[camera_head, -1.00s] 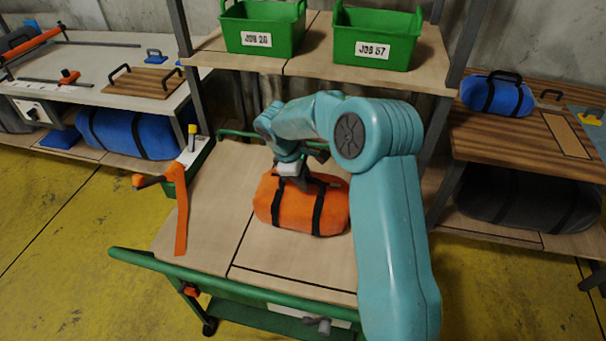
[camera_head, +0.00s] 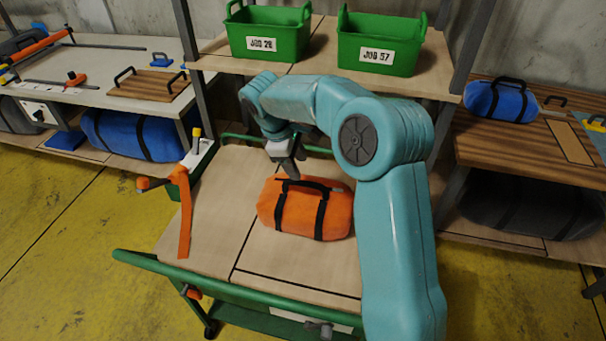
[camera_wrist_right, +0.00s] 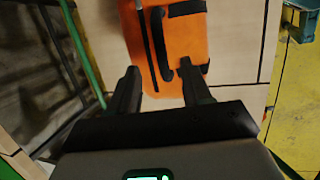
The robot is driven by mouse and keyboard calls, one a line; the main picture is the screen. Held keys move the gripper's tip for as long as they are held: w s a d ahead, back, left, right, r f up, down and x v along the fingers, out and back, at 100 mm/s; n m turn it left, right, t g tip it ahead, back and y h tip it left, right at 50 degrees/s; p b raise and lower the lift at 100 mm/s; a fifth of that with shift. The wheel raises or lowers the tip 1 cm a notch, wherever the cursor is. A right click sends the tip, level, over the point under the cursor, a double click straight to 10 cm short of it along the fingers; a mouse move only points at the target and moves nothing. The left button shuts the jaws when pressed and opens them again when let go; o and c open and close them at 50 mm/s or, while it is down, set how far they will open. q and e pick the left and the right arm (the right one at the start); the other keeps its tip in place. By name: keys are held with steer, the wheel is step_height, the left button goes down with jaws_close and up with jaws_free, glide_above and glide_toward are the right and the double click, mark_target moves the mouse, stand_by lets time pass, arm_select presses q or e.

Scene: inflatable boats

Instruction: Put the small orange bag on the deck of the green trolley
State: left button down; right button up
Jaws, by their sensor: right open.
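The small orange bag (camera_head: 305,211) with black straps lies on the wooden deck of the green trolley (camera_head: 215,222). In the right wrist view the bag (camera_wrist_right: 176,45) is just beyond the fingertips, its black handle near the right finger. My right gripper (camera_head: 291,170) is open and empty, above and behind the bag's back left side. In the right wrist view its two fingers (camera_wrist_right: 158,80) stand apart with nothing held between them. My left gripper is in no view.
Two green bins (camera_head: 267,47) stand on the shelf behind. A blue bag (camera_head: 500,99) sits on the right bench, another (camera_head: 130,135) under the left bench.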

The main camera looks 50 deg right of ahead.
steer(key=shift+v, duration=1.55)
steer(key=shift+r, duration=0.1)
